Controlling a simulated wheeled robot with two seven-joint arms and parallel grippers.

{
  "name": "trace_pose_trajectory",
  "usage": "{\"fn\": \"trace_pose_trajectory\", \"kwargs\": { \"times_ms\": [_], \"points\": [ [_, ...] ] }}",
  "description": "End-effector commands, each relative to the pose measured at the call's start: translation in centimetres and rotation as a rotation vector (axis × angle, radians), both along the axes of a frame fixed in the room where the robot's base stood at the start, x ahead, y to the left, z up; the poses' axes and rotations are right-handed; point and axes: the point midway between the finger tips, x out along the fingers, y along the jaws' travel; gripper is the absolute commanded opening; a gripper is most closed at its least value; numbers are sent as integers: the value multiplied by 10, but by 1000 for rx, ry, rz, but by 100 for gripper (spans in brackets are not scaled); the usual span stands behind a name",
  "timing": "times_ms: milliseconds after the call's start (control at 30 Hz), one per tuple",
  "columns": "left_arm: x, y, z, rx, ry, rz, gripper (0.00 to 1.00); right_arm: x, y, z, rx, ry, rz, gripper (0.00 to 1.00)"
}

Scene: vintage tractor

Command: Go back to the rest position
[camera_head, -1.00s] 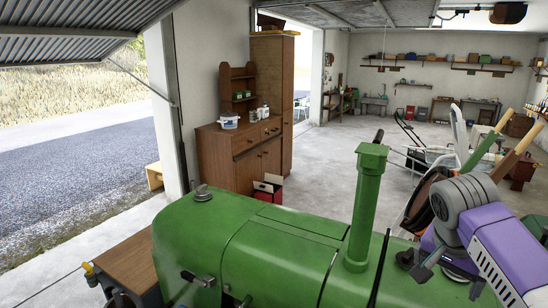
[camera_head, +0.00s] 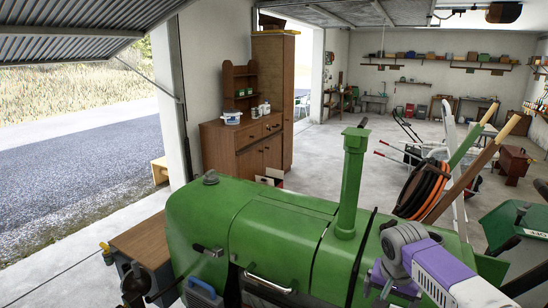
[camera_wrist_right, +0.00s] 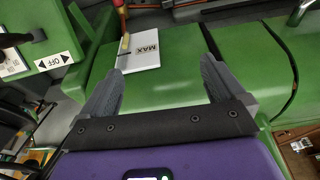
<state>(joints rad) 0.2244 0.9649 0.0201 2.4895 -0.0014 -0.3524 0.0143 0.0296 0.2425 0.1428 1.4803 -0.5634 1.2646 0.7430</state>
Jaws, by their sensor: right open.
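My right gripper (camera_head: 390,287) shows at the lower right of the head view, at the end of a purple and grey arm. It is beside the green tractor (camera_head: 285,235), close to the hood. In the right wrist view its two grey fingers (camera_wrist_right: 162,55) are spread apart with nothing held between them. My left gripper is not in view.
The tractor's upright green exhaust pipe (camera_head: 352,185) stands left of my right arm. An orange hose reel (camera_head: 422,188) and long wooden handles (camera_head: 470,180) are behind the arm. A wooden cabinet (camera_head: 240,145) stands at the back left. The grey floor between is mostly clear.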

Motion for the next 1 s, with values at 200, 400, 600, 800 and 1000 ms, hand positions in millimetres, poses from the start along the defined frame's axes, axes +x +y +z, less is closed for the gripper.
{"fn": "trace_pose_trajectory", "kwargs": {
  "times_ms": [200,400,600,800,1000],
  "points": [
    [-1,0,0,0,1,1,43,9,58,-143,144,83,224,96],
    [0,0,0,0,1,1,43,-35,118,-278,325,122,360,96],
    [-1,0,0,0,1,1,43,-120,159,-375,447,138,381,96],
    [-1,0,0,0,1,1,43,-211,174,-424,464,161,358,96],
    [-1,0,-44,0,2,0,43,-228,173,-474,446,153,355,96]
  ]
}}
